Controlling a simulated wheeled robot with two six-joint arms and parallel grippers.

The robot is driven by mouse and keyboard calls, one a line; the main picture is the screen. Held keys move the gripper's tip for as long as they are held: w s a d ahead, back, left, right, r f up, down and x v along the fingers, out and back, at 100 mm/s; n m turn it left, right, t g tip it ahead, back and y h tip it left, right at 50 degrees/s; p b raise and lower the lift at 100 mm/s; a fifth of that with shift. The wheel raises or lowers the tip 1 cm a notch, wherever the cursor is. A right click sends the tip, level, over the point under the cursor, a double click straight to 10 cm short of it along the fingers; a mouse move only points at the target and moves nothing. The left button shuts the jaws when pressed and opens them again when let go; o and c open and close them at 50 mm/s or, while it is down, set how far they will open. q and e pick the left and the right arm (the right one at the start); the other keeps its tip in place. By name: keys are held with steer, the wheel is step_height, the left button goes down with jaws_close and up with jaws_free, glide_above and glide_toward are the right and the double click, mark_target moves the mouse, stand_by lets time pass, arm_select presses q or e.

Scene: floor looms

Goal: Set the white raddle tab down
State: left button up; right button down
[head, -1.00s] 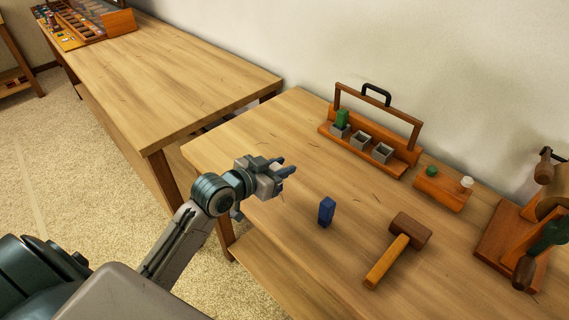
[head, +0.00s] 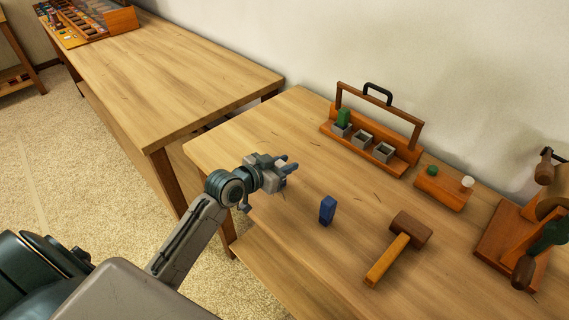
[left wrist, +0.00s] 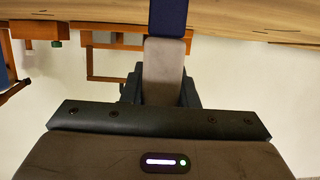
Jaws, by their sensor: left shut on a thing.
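My left gripper (head: 288,169) is over the left part of the near table, its fingers pointing right. In the left wrist view, it (left wrist: 162,90) is shut on a pale block, the white raddle tab (left wrist: 164,70), which looks grey-brown in shade. In the head view I cannot clearly tell the tab from the gripper's pale parts. Whether the tab touches anything below is not clear. A blue block (head: 327,210) stands upright on the table, right of and nearer than the gripper. It also shows at the top of the left wrist view (left wrist: 168,18). My right gripper is not in view.
A wooden carrier (head: 400,163) with grey cups, one holding a green block (head: 343,118), stands at the back. Right of it is a small wooden block (head: 440,190) with green and white knobs. A mallet (head: 395,255) lies in front. The table's left part is clear.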

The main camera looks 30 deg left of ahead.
arm_select(q)
steer(key=o, duration=1)
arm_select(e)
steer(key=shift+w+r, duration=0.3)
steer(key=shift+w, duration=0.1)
arm_select(q)
steer(key=shift+s+a+r, duration=0.1)
steer(key=shift+s+r, duration=0.05)
steer(key=shift+s, duration=0.05)
steer(key=v, duration=0.7)
steer(key=shift+s+a, duration=0.1)
steer(key=shift+s, duration=0.05)
steer(key=shift+p+v, duration=0.7)
steer(key=shift+v, duration=1.45)
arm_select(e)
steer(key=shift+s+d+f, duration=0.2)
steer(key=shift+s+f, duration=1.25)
